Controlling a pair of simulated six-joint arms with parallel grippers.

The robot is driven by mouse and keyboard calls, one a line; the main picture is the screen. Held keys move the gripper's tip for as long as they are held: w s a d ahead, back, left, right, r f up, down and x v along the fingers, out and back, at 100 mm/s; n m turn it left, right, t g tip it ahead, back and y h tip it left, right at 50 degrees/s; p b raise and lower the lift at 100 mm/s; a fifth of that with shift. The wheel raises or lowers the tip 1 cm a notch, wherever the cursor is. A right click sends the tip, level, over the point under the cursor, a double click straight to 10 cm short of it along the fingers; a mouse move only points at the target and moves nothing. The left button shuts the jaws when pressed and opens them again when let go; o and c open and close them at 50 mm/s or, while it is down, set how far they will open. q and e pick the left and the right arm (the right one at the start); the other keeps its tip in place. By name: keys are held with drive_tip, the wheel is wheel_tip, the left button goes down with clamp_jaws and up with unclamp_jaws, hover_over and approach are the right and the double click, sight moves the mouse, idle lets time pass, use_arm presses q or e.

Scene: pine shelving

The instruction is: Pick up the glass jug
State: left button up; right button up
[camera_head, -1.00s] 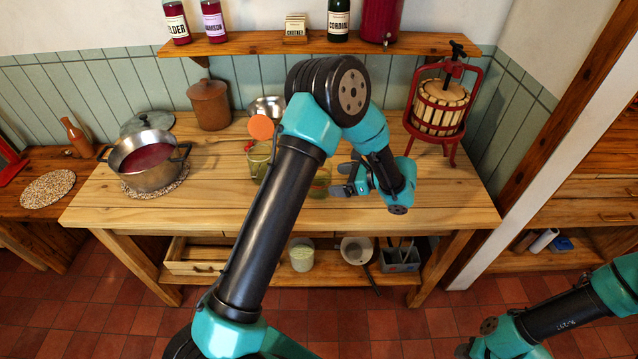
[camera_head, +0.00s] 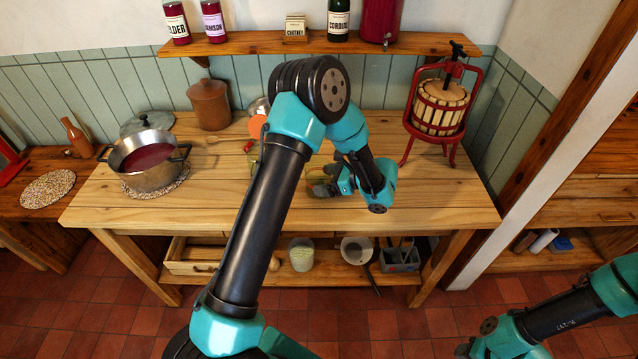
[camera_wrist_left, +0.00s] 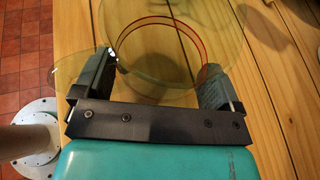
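The glass jug (camera_wrist_left: 165,62) is clear, greenish glass with a reddish-orange ring showing, and it fills the space ahead of my left gripper in the left wrist view. My left gripper (camera_wrist_left: 155,80) has its fingers spread wide, one on each side of the glass. I cannot tell whether the fingers touch it. In the head view my left gripper (camera_head: 330,186) is low over the middle of the table, and my arm hides much of the glassware there. My right arm is at the lower right, with its fingertips out of view.
The wooden table (camera_head: 430,210) holds a pot of red liquid (camera_head: 148,160), a brown crock (camera_head: 210,104) and a red fruit press (camera_head: 440,110). An orange disc (camera_head: 257,126) and a metal bowl (camera_head: 259,106) are partly behind my arm. The table's right front is clear.

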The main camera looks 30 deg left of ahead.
use_arm(q)
drive_tip(key=c, duration=0.8)
drive_tip(key=shift+r, duration=0.1)
drive_tip(key=shift+r, duration=0.6)
wheel_tip(320, 180, up, 2)
drive_tip(key=shift+r, duration=0.2)
drive_tip(key=s+d, duration=0.2)
drive_tip(key=s, duration=0.2)
drive_tip(key=s+d+r, duration=0.1)
drive_tip(key=s+d, duration=0.2)
drive_tip(key=s, duration=0.2)
drive_tip(key=s+d, duration=0.3)
drive_tip(key=s, duration=0.2)
drive_tip(key=shift+r, duration=0.15)
drive_tip(key=shift+w, duration=0.1)
